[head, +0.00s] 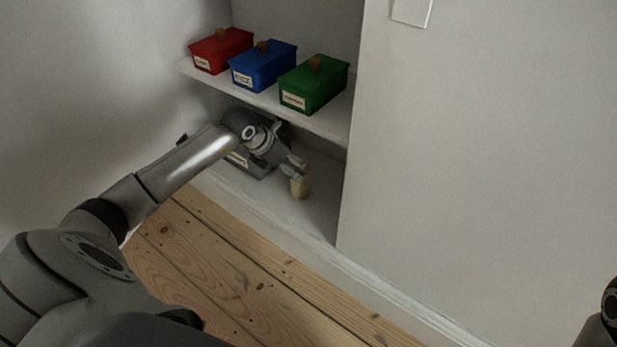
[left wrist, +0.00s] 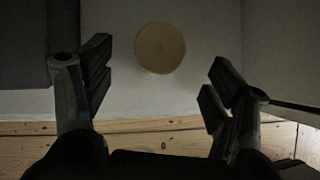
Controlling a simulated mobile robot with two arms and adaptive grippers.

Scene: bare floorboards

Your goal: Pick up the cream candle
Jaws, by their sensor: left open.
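The cream candle (head: 301,187) stands on the lower shelf of the wall niche, just past my left gripper's fingertips in the head view. In the left wrist view the candle (left wrist: 160,48) shows as a round tan top, centred between the fingers and a little beyond them. My left gripper (head: 294,169) is open and empty, reaching in under the upper shelf. Its two fingers are spread wide in the left wrist view (left wrist: 155,85). In the head view the fingers hide part of the candle's top. My right gripper is not seen; only a bit of my right arm shows at the right edge.
The upper shelf (head: 330,128) is close above my left arm and holds a red box (head: 222,52), a blue box (head: 264,68) and a green box (head: 315,86). A grey box (head: 262,168) sits on the lower shelf (head: 318,215), left of the candle, partly behind my arm.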

